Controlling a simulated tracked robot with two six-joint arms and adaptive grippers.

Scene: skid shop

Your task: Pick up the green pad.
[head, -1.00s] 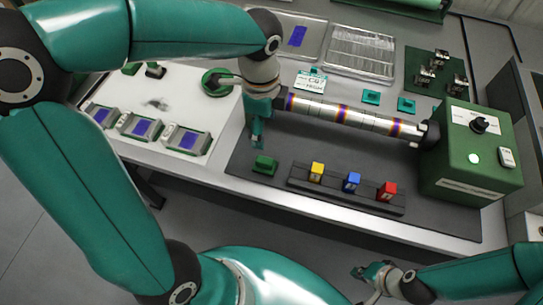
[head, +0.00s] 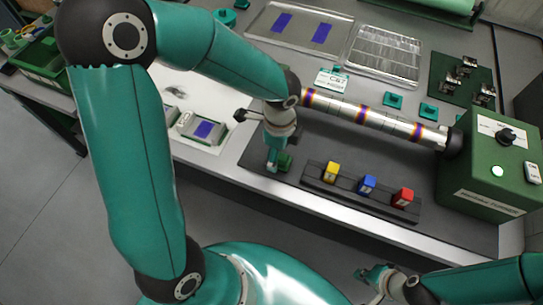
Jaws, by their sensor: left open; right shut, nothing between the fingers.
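The green pad (head: 286,161) is a small dark green block on the dark mat (head: 258,158), left of the rack with coloured blocks. My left gripper (head: 272,166) points down right at the pad and covers its left part. Its fingers are open; I cannot tell whether they touch the pad. My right gripper (head: 372,277) is shut and empty, low in the view, in front of the table and well away from the pad.
A dark rack (head: 345,192) holds a yellow block (head: 332,172), a blue block (head: 367,185) and a red block (head: 403,198). A banded pipe (head: 380,119) runs behind to a green machine (head: 490,185). Metal trays (head: 386,55) lie at the back.

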